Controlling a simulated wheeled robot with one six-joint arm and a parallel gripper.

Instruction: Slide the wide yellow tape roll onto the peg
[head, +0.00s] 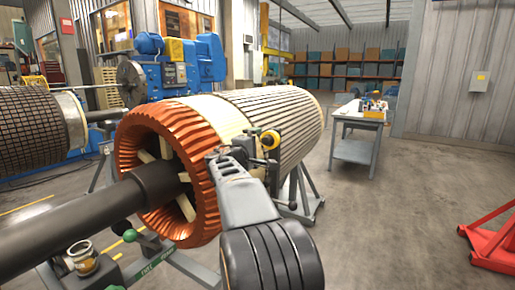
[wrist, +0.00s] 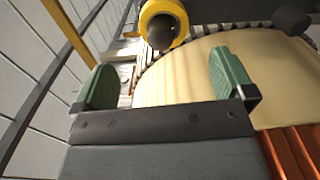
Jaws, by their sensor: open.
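The yellow tape roll (head: 270,139) is beside the rotor's front end in the head view. In the wrist view the yellow roll (wrist: 149,11) is at the top middle, its open side facing the camera. A dark rounded peg end (wrist: 161,32) shows inside its ring, so the roll appears to sit around the peg. My gripper (wrist: 163,80) is open, its two green fingers wide apart with nothing between them. The roll is beyond the fingertips, apart from them. In the head view my gripper (head: 245,147) is just left of the roll, its fingers hard to make out.
The large rotor (head: 285,110) with copper end windings (head: 205,190) lies on a stand right behind my gripper. Its cream band (wrist: 200,60) is close to the fingers. A dark cylinder (wrist: 292,20) is at upper right.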

